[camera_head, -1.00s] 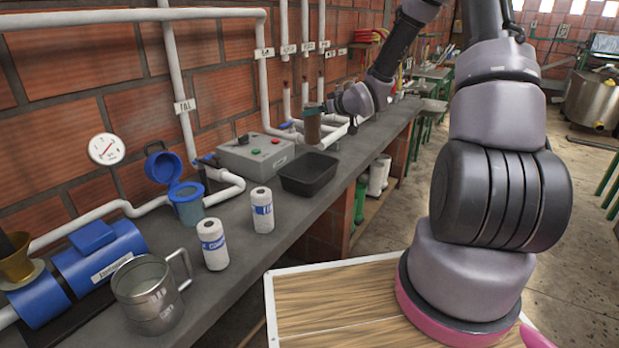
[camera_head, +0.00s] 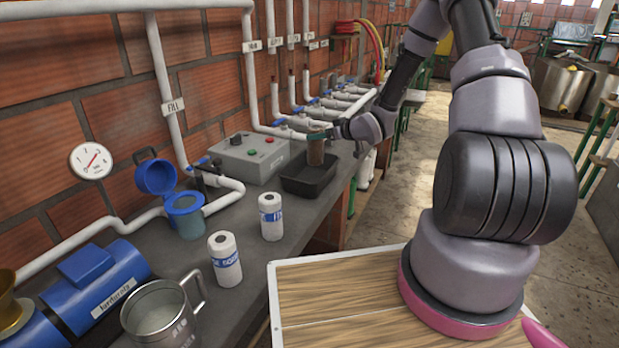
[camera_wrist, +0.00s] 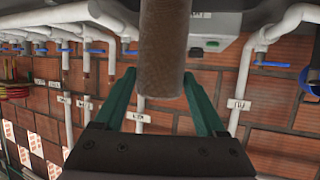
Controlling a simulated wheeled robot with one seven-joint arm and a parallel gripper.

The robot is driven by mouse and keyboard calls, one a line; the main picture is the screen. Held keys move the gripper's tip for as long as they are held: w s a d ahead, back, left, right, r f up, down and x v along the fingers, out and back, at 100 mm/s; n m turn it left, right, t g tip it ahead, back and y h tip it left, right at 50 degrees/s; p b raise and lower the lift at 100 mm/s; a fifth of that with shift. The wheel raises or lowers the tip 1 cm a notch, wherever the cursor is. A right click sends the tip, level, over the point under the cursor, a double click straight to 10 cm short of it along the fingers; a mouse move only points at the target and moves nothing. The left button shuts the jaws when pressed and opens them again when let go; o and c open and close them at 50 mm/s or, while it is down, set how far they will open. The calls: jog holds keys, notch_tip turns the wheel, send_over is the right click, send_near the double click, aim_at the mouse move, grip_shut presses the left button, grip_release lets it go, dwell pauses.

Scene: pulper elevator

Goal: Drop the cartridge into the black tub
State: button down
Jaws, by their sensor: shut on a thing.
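The cartridge (camera_head: 316,152) is a brown, dirty-looking cylinder, held upright. My gripper (camera_head: 319,136) is shut on its upper part. In the wrist view the cartridge (camera_wrist: 162,50) stands between the green fingers of my gripper (camera_wrist: 162,88). The black tub (camera_head: 308,188) is an open rectangular tray on the grey bench. The cartridge's lower end overlaps the tub's opening in the head view. I cannot tell whether it is below the rim. No contact with the tub's floor can be made out.
A grey control box (camera_head: 250,157) stands left of the tub. White pipes with blue valves (camera_head: 297,122) run behind. Two white cartridges (camera_head: 225,260), a metal jug (camera_head: 160,312) and an open blue housing (camera_head: 186,214) stand nearer on the bench (camera_head: 252,262).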

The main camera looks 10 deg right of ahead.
jog(key=shift+f, duration=0.65)
grip_release()
jog(key=shift+s, duration=0.15)
jog(key=v, duration=1)
jog(key=shift+s+r, duration=0.2)
jog(key=shift+d, duration=0.2)
